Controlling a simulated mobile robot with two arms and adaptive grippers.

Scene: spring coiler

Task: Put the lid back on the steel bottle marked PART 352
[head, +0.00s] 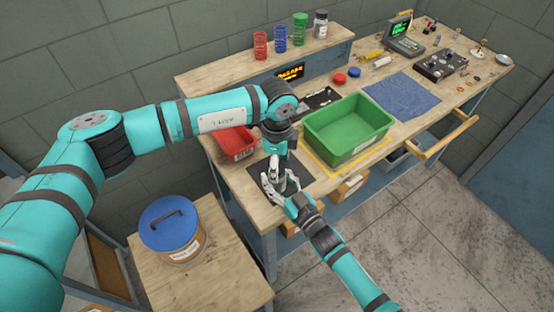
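A small grey, silvery shape (280,183), which looks like the steel bottle, stands at the front left of the bench over a dark mat (297,181). Its marking is too small to read. My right gripper (279,187) reaches in from the front with its fingers around the shape; whether they touch it is unclear. My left gripper (275,163) points down just above and behind it, with its fingers partly hidden. I cannot tell whether it holds a lid. A red cap (339,78) and a blue cap (354,72) lie farther back on the bench.
A green bin (348,135) stands right of the grippers on a yellow-edged area. A red bin (233,143) is at the left. A raised shelf (222,72) holds coloured springs and a jar (320,24). A blue-lidded tub (170,228) stands on a side table (213,283).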

